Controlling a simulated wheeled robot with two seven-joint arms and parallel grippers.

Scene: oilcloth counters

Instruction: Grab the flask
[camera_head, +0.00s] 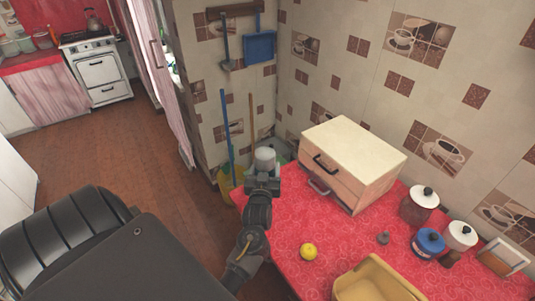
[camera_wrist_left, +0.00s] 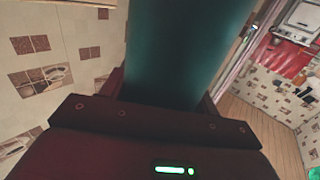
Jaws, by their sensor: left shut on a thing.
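My left gripper (camera_head: 263,181) is shut on the flask. In the head view the flask (camera_head: 265,158) shows as a pale grey rounded top above the jaws, and its lower part is hidden by my gripper. In the left wrist view the flask (camera_wrist_left: 185,50) is a wide dark teal cylinder between the jaws. The gripper holds it near the left edge of the red counter (camera_head: 290,238), left of the wooden drawer box. I cannot tell how high it is above the counter. My right gripper is not in view.
The wooden drawer box (camera_head: 355,160) stands close to the right of my gripper. A lemon (camera_head: 308,251), a yellow bin (camera_head: 378,282), a brown jar (camera_head: 420,205), a blue jar (camera_head: 428,243) and a white jar (camera_head: 460,236) are on the counter. Brooms lean against the tiled wall behind.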

